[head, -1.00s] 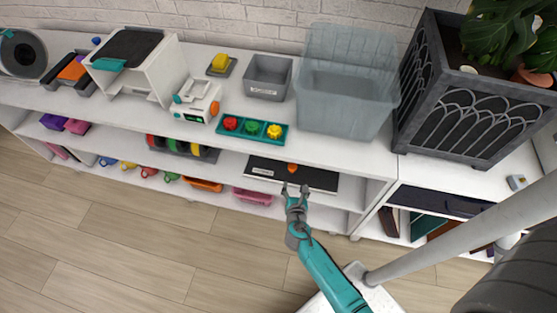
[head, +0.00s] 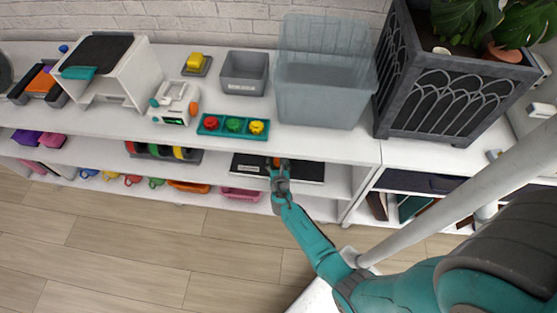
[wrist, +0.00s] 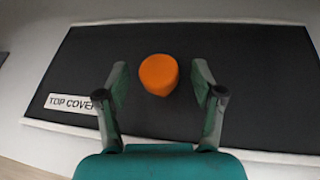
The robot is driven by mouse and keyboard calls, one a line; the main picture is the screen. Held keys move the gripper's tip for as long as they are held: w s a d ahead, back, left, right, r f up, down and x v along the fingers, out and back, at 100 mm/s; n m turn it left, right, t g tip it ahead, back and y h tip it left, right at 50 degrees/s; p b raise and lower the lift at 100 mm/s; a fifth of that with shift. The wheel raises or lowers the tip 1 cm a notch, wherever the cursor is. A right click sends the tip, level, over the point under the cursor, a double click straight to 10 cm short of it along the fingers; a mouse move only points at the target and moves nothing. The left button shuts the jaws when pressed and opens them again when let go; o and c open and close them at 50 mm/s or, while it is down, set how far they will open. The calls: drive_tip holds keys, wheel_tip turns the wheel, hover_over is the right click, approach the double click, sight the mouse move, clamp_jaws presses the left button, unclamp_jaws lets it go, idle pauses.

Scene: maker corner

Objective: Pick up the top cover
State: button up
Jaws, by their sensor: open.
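The top cover (wrist: 245,65) is a flat black panel with a white edge, a "TOP COVER" label (wrist: 72,103) at its left and an orange knob (wrist: 158,74) near its middle. In the head view the top cover (head: 308,171) lies on the shelf below the counter top. My gripper (wrist: 160,80) is open, with one finger on each side of the orange knob and visible gaps between. In the head view my gripper (head: 277,166) reaches in at the shelf front and hides part of the cover.
The white counter top (head: 330,143) overhangs the shelf just above my gripper. On it stand a translucent bin (head: 325,80), a teal tray (head: 222,124) with coloured knobs and a dark planter (head: 450,100). A pink basket (head: 242,194) sits on the shelf below.

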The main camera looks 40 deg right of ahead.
drive_tip(key=shift+w+d+f, duration=0.25)
drive_tip(key=shift+w+d, duration=0.15)
drive_tip(key=shift+w, duration=0.05)
drive_tip(key=shift+c, duration=0.3)
clamp_jaws()
drive_tip(key=shift+r, duration=0.2)
